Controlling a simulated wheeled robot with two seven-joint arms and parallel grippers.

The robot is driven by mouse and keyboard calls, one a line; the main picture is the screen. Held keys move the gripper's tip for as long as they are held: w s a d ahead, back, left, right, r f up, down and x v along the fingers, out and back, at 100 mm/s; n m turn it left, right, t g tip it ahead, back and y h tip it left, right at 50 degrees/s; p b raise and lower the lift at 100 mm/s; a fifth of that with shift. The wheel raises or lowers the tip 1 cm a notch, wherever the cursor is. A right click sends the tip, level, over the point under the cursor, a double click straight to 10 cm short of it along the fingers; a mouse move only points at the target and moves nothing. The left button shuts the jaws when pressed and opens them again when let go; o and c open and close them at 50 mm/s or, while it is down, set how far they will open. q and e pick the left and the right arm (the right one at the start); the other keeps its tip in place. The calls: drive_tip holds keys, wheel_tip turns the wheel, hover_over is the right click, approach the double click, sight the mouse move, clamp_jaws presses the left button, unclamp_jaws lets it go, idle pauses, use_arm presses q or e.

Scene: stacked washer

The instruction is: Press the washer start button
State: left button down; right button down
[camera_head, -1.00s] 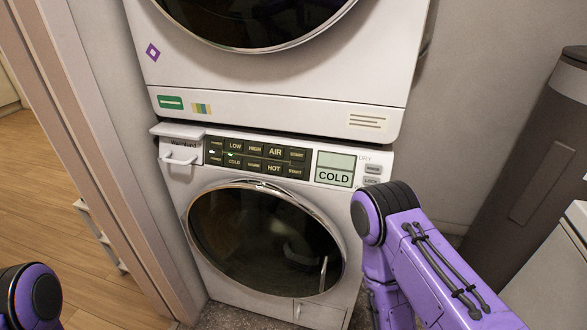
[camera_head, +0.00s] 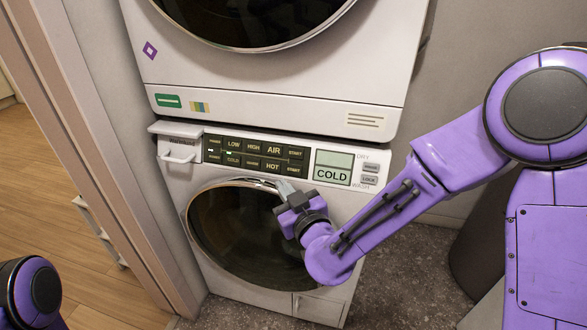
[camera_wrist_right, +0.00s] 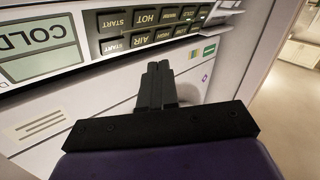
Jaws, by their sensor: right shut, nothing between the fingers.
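The lower washer (camera_head: 330,225) is white with a dark round door. Its black button panel (camera_head: 255,157) has two START buttons at the right end, an upper one (camera_head: 295,154) and a lower one (camera_head: 293,171). My right gripper (camera_head: 282,186) is shut and empty, in front of the washer just below the lower START button in the head view. Contact cannot be told. My left gripper is out of view.
A display (camera_head: 333,167) reading COLD sits right of the buttons, with small MODE and LOCK buttons (camera_head: 370,174) beside it. A detergent drawer (camera_head: 177,148) is on the left. Another white machine (camera_head: 270,85) is stacked above. A door frame (camera_head: 95,150) stands at left.

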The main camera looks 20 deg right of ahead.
sight(294, 175)
drive_tip(key=shift+w+a+r, duration=0.15)
drive_tip(key=shift+r, duration=0.5)
drive_tip(key=shift+w+d+f+b, duration=0.45)
drive_tip(key=shift+w+d+f, duration=0.25)
drive_tip(key=shift+w, duration=0.4)
drive_tip(key=shift+w+d+f+b, duration=0.45)
drive_tip(key=shift+w+d, duration=0.35)
drive_tip(key=shift+w, duration=0.35)
drive_tip(key=shift+w+d+f+b, duration=0.4)
drive_tip(key=shift+w+d+f, duration=0.3)
drive_tip(key=shift+w, duration=0.4)
drive_tip(key=shift+d, duration=0.1)
drive_tip(key=shift+w+d+f, duration=0.1)
drive_tip(key=shift+w+d, duration=0.05)
drive_tip(key=shift+w, duration=0.15)
